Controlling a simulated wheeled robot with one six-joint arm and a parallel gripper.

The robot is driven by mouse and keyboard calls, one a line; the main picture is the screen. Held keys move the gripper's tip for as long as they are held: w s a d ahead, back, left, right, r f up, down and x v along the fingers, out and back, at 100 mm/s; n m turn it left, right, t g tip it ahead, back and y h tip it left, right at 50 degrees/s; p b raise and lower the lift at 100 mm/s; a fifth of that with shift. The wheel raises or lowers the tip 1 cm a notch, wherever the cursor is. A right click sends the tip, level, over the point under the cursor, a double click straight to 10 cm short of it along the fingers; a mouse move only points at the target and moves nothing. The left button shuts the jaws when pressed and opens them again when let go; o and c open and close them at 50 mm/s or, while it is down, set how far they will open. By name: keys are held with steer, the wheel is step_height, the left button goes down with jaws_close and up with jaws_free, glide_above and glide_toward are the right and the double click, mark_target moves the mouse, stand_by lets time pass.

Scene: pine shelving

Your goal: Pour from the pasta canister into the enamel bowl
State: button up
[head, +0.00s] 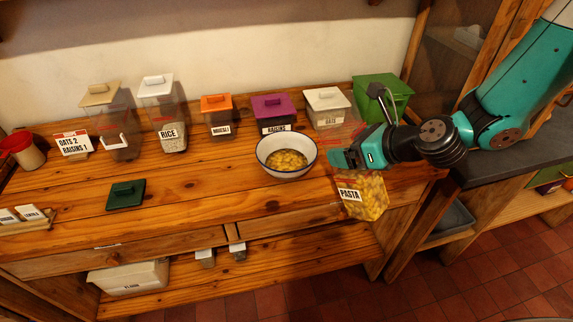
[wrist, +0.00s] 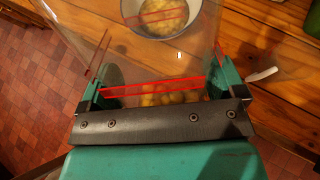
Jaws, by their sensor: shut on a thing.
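The clear pasta canister (head: 371,198), with a PASTA label, is in my gripper (head: 346,160). It hangs at the counter's front edge, to the right of the bowl, with yellow pasta inside. Its tilt is hard to judge. In the wrist view my gripper (wrist: 160,84) has a finger on each side of the clear canister (wrist: 145,62), and some pasta shows low between them. The white enamel bowl (head: 287,170) with a dark rim stands upright on the counter and has yellow pasta in it. The bowl also shows beyond the canister in the wrist view (wrist: 134,22).
Labelled canisters stand along the back: rice (head: 162,110), muesli (head: 217,120), raisins (head: 275,115), oats (head: 327,105). A green box (head: 385,95) is at the back right. A dark green lid (head: 125,195) lies on the left. The counter between lid and bowl is clear.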

steer(key=shift+f+b, duration=0.25)
steer(key=shift+b, duration=0.85)
steer(key=shift+w+t+y+b, duration=0.1)
steer(key=shift+t+y+b, duration=0.3)
steer(key=shift+b, duration=0.35)
steer(key=t+y+b, duration=0.1)
steer(key=b, duration=0.3)
steer(key=shift+w+a+r, duration=0.1)
steer(key=shift+a+r, duration=0.1)
steer(key=shift+r+y+b, duration=0.35)
steer(key=shift+y+b, duration=0.05)
steer(key=shift+b, duration=0.05)
steer(key=shift+a+r, duration=0.1)
steer(key=shift+r, duration=0.1)
